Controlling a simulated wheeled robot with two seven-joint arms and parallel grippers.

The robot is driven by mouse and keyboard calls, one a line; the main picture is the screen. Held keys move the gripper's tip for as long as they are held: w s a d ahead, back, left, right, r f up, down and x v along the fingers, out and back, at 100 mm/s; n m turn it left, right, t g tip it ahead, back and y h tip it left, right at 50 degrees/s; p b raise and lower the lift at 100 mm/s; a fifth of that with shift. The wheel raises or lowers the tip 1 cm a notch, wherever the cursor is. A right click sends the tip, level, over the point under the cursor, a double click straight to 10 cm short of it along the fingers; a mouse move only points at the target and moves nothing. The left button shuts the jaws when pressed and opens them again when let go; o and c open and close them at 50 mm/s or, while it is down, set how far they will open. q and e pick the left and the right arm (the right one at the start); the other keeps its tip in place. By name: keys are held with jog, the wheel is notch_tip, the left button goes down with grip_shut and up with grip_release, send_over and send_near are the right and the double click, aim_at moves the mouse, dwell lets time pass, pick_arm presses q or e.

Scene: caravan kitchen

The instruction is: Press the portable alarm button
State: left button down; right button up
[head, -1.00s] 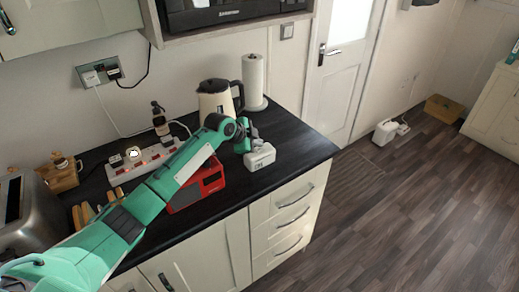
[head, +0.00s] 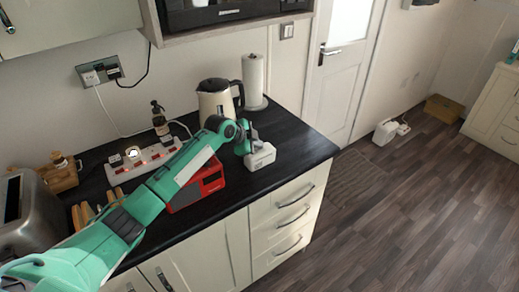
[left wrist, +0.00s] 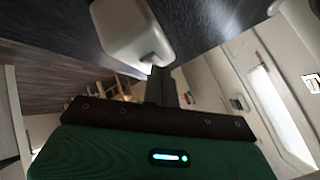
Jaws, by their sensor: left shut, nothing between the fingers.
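A red box-shaped device (head: 197,189) with dark panels sits on the black worktop, partly behind my left arm. My right gripper is not in view.
Behind my arm are a power strip (head: 144,161) with a round pale item on it, a dark bottle (head: 160,124), a kettle (head: 214,101) and a paper roll (head: 253,80). A toaster (head: 34,215) stands left. The right end of the worktop (head: 298,146) is clear.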

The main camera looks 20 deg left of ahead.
aim_at(257, 150)
pick_arm(q)
jog(key=shift+f, duration=0.2)
dwell(0.4)
jog(key=shift+r, duration=0.1)
jog(key=shift+r+p, duration=0.45)
jog(key=shift+r, duration=0.15)
notch_tip(257, 150, up, 6)
jog(key=p, duration=0.4)
jog(key=shift+p, duration=0.3)
dwell(0.6)
